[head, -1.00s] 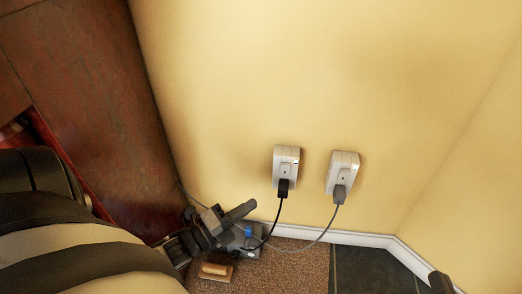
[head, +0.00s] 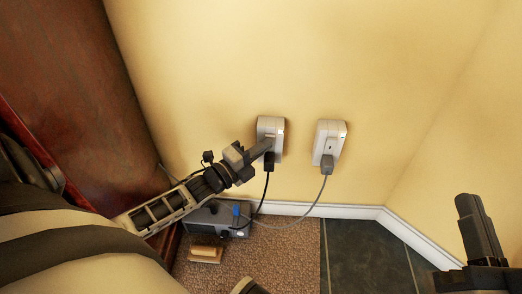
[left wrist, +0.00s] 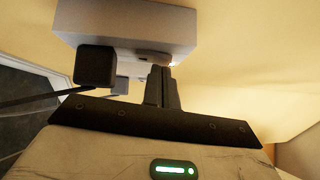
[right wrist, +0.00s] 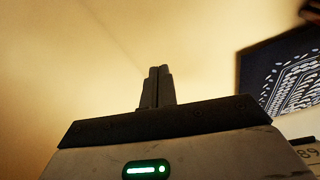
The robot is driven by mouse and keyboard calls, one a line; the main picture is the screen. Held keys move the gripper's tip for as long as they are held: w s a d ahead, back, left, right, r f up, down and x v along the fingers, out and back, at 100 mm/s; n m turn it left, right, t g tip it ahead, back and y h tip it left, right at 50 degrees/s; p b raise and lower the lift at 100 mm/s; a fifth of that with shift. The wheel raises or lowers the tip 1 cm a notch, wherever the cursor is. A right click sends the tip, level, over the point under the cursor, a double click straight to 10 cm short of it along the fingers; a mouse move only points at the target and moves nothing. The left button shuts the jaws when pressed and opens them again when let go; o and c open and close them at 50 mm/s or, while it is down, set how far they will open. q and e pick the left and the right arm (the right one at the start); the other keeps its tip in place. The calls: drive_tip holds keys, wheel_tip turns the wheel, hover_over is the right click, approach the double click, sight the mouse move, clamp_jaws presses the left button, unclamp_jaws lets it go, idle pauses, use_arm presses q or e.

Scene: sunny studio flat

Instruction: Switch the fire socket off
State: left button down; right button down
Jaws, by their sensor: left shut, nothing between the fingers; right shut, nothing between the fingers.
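Two white wall sockets are on the yellow wall: a left socket (head: 270,126) with a black plug (head: 268,163) in it, and a right socket (head: 329,137) with a grey plug (head: 327,164). I cannot tell from any label which is the fire socket. My left gripper (head: 267,145) is shut and empty, its tips at the front of the left socket just above the black plug. In the left wrist view the tips (left wrist: 161,71) are close against the socket box (left wrist: 130,28); contact is unclear. My right gripper (head: 467,200) is shut and empty, away from both sockets.
A grey box (head: 217,218) and a wooden-backed brush or block (head: 205,254) are on the brown carpet (head: 280,262) below. Black and grey cords hang from the plugs. A dark red-brown cabinet (head: 75,90) stands at left. The wall around the right socket is clear.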

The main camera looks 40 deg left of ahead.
use_arm(q)
drive_tip(key=shift+r+p, duration=0.15)
drive_tip(key=shift+p, duration=0.15)
drive_tip(key=shift+w+a+n+p, duration=0.15)
drive_tip(key=shift+w+n+p, duration=0.05)
drive_tip(key=shift+n+p, duration=0.15)
use_arm(e)
drive_tip(key=shift+s+a+f+m+g+h, duration=0.1)
drive_tip(key=shift+s+f+m+g+h, duration=0.15)
drive_tip(key=shift+f+m+g, duration=0.25)
drive_tip(key=shift+s+a+f+m+g+h, duration=0.1)
drive_tip(key=shift+s+f+m+g+h, duration=0.15)
drive_tip(key=shift+f, duration=0.45)
